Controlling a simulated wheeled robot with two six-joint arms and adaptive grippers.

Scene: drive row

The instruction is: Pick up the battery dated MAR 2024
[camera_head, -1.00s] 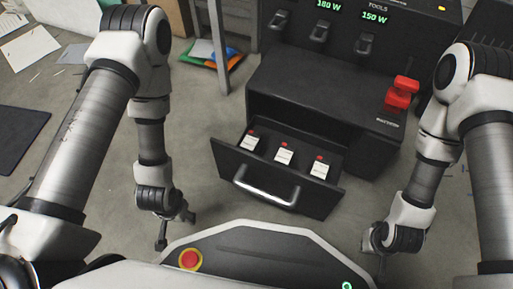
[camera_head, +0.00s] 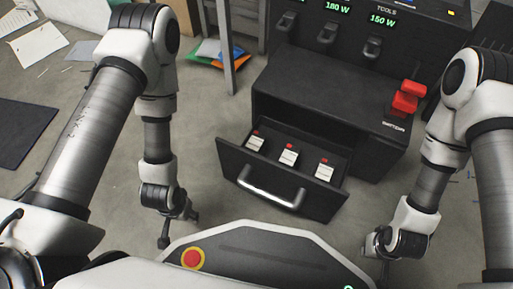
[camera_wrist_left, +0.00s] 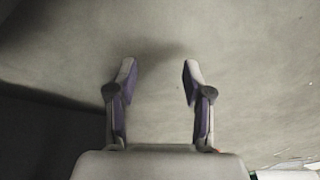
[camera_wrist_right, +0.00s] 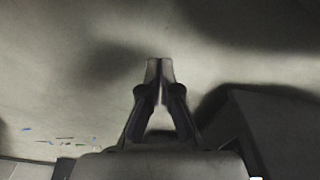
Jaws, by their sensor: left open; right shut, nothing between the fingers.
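Three batteries stand in the open drawer (camera_head: 232,170) of the black cabinet: a left one (camera_head: 256,145), a middle one (camera_head: 288,157) and a right one (camera_head: 325,170). Each has a white label and a red top. The dates are too small to read, so I cannot tell which is MAR 2024. My left gripper (camera_head: 178,230) is left of the drawer, over the floor; the left wrist view shows it open and empty (camera_wrist_left: 160,75). My right gripper (camera_head: 378,252) is right of the drawer; the right wrist view shows it shut and empty (camera_wrist_right: 160,68).
The drawer has a silver handle (camera_head: 270,192) at its front. The cabinet (camera_head: 320,100) stands behind it, with a red part (camera_head: 405,100) on top and tool slots at the back. A table leg (camera_head: 225,50) and coloured packets (camera_head: 220,52) are at the back left. Floor beside the drawer is clear.

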